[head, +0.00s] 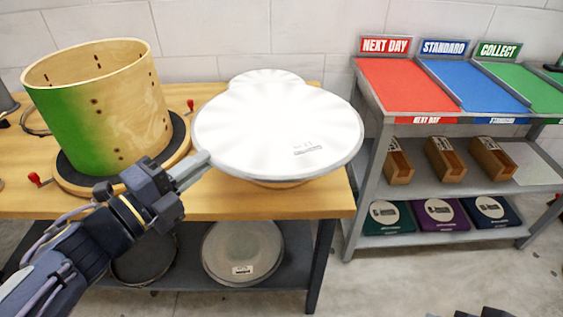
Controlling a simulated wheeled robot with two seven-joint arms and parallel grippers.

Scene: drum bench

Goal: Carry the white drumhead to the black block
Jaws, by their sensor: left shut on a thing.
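The white drumhead (270,128) is a large, pale disc with small printed marks near its lower right edge. My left gripper (203,160) is shut on the drumhead's left rim and holds it out over the wooden bench. A second white round head (265,77) shows partly behind it. I cannot make out a black block; the drumhead hides part of the bench top. A dark piece at the bottom edge may be part of my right gripper (482,312); its fingers do not show.
A wooden drum shell (100,105), green at lower left, stands on a round base on the bench (225,205). A clear round head (243,250) lies on the lower shelf. A grey rack (362,150) at right holds coloured panels and wooden bins. Floor is clear between them.

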